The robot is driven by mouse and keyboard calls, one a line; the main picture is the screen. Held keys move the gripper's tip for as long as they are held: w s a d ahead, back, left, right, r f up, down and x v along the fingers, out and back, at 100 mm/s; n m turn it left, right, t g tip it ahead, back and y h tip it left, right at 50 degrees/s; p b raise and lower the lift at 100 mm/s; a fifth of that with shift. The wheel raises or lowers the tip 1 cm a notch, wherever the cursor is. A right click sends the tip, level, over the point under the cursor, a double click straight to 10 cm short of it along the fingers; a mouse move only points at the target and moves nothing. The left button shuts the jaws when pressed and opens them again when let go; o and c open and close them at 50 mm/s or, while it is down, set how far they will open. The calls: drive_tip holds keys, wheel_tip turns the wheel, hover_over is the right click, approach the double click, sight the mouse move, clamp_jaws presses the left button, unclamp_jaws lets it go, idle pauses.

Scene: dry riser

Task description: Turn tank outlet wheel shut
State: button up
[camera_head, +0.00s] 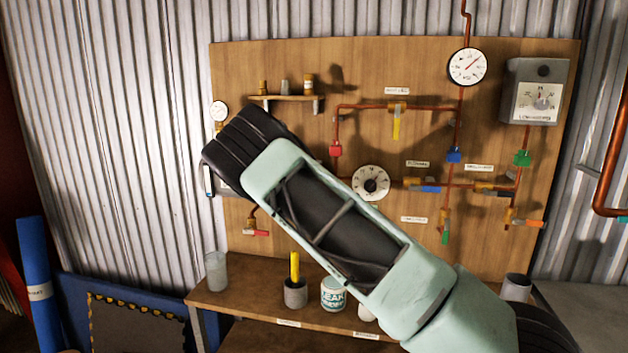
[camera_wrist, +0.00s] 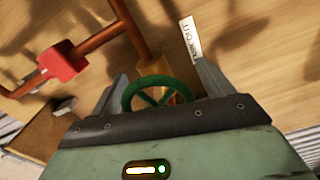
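In the wrist view a green spoked wheel (camera_wrist: 160,95) sits on a brass valve body (camera_wrist: 181,88) at the end of a copper pipe. A white label (camera_wrist: 190,38) beside it reads "TANK OUT". My gripper (camera_wrist: 162,76) has its two grey fingers apart, one on each side of the wheel, close to its rim. I cannot tell whether they press on the rim. The lower part of the wheel is hidden by the gripper body. In the head view my arm covers the wheel and gripper.
A red part (camera_wrist: 62,63) sits on the pipe left of the wheel. The wooden panel (camera_head: 480,75) carries copper pipes, gauges (camera_head: 467,67), coloured handles and a small shelf (camera_head: 287,98). Below, a bench (camera_head: 240,303) holds cups and a tin (camera_head: 333,293).

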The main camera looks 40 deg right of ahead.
drive_tip(key=b+v, duration=0.4)
drive_tip(key=v, duration=1.3)
drive_tip(key=shift+a, duration=0.15)
drive_tip(key=shift+s, duration=0.1)
